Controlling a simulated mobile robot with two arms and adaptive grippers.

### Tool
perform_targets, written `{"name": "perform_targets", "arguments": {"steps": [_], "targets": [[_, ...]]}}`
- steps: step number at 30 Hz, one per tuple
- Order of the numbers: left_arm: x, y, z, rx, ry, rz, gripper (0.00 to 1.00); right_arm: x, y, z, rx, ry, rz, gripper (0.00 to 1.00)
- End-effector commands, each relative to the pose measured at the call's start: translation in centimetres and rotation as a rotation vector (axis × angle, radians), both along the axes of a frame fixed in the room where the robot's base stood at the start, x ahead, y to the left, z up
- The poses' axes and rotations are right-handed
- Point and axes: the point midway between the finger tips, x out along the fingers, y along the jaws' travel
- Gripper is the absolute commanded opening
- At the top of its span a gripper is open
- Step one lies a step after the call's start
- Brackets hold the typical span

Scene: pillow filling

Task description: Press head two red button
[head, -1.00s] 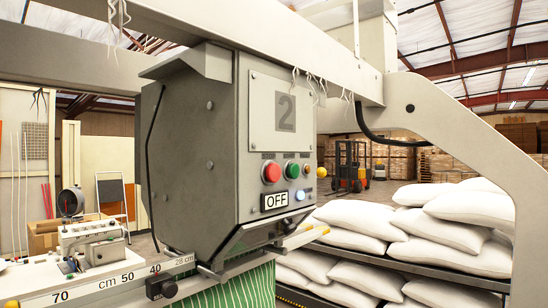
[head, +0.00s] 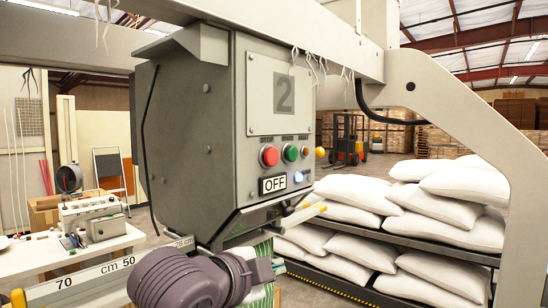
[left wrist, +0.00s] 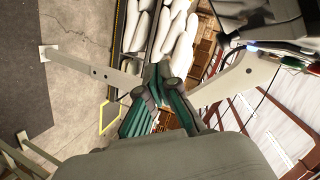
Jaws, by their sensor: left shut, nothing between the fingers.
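The grey head unit (head: 187,125) marked "2" hangs from the beam in the head view. Its round red button (head: 269,156) sits at the left of the front panel, beside a green button (head: 290,153). The "OFF" display (head: 273,185) is below, with a lit blue-white lamp (head: 298,177). My left gripper (head: 276,268) is at the bottom, below the panel and apart from the red button. It is shut and empty; its fingers also show in the left wrist view (left wrist: 158,88). My right gripper is not in view.
A ruler rail (head: 100,277) runs below the head unit, partly behind my left arm. White sacks (head: 400,205) lie stacked on a rack at the right. A white table (head: 60,255) with equipment stands at the left. The space in front of the panel is clear.

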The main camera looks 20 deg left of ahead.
Motion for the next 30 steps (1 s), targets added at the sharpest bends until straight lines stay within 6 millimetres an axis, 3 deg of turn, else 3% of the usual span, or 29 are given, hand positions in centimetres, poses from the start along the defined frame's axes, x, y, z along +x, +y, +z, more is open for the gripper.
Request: {"name": "perform_targets", "arguments": {"steps": [1,6,12,17,30], "targets": [[-0.5,0.0,3.5,0.047,-0.068,-0.017,0.00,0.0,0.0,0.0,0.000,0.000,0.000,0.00],[-2.9,-0.2,11.7,0.199,-0.233,-0.057,0.00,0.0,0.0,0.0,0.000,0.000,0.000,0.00],[-5.4,-0.2,17.0,0.313,-0.345,-0.073,0.00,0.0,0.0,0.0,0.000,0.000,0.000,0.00],[-6.2,-0.3,18.2,0.345,-0.372,-0.075,0.00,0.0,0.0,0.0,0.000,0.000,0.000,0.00],[-5.5,-0.4,18.4,0.342,-0.371,-0.076,0.00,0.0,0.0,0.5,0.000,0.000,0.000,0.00]]}}
